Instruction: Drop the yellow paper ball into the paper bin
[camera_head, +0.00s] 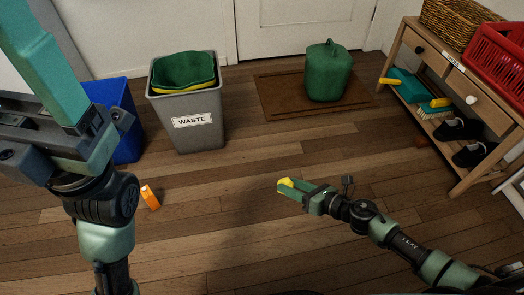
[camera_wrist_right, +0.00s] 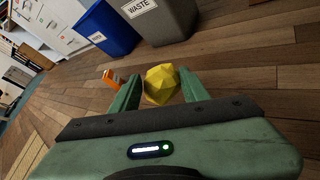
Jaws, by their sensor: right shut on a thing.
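The yellow paper ball (camera_head: 286,182) is between the fingertips of my right gripper (camera_head: 291,188), which is shut on it above the wooden floor. In the right wrist view the faceted ball (camera_wrist_right: 161,84) sits between both green fingers (camera_wrist_right: 160,92). A blue bin (camera_head: 126,118) stands at the left, partly hidden by my left arm; it also shows in the right wrist view (camera_wrist_right: 104,32), with a label too small to read. My left gripper (camera_head: 45,65) is at the upper left; its jaw opening cannot be made out.
A grey bin labelled WASTE (camera_head: 190,127) stands right of the blue bin, with green and yellow lining at its top. An orange object (camera_head: 150,197) lies on the floor. A wooden shelf (camera_head: 458,75) is at the right.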

